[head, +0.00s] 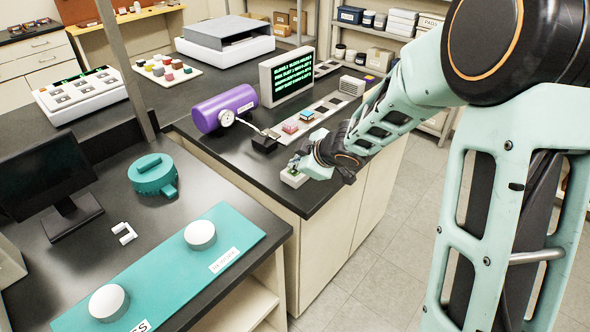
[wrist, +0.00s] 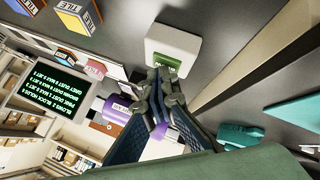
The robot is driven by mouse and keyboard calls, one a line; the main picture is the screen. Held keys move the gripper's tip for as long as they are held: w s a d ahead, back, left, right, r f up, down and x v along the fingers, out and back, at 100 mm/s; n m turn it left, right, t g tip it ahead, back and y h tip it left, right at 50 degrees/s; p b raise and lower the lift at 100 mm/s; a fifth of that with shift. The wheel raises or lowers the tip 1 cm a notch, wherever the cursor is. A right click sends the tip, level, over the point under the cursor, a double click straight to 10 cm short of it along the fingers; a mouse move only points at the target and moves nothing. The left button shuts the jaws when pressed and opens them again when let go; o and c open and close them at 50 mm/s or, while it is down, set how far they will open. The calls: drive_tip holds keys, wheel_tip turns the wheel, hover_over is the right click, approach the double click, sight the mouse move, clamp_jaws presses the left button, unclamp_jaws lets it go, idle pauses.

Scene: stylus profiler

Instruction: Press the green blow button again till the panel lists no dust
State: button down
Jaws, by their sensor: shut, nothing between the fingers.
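The green blow button (wrist: 170,63) sits on a small white box (wrist: 178,33) in the wrist view. In the head view this white box (head: 292,180) stands at the near corner of the dark bench, mostly behind my gripper. My gripper (wrist: 163,84) is shut and empty, with its fingertips at the button's near edge. In the head view my gripper (head: 300,163) is just over the box. I cannot tell whether the tips touch the button. The panel (head: 287,76) shows several lines of green text; some lines seem to mention dust, but the values are too small to read surely.
A purple cylinder (head: 222,108) with a gauge lies left of the panel. A lower bench with a teal mat (head: 225,232) and a teal round device (head: 153,175) is at left. Floor is clear at right.

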sight(296, 172)
drive_tip(key=shift+r, duration=0.1)
drive_tip(key=shift+r+p, duration=0.7)
drive_tip(key=shift+p, duration=0.25)
wheel_tip(296, 172, up, 5)
drive_tip(key=p, duration=0.5)
idle(0.5)
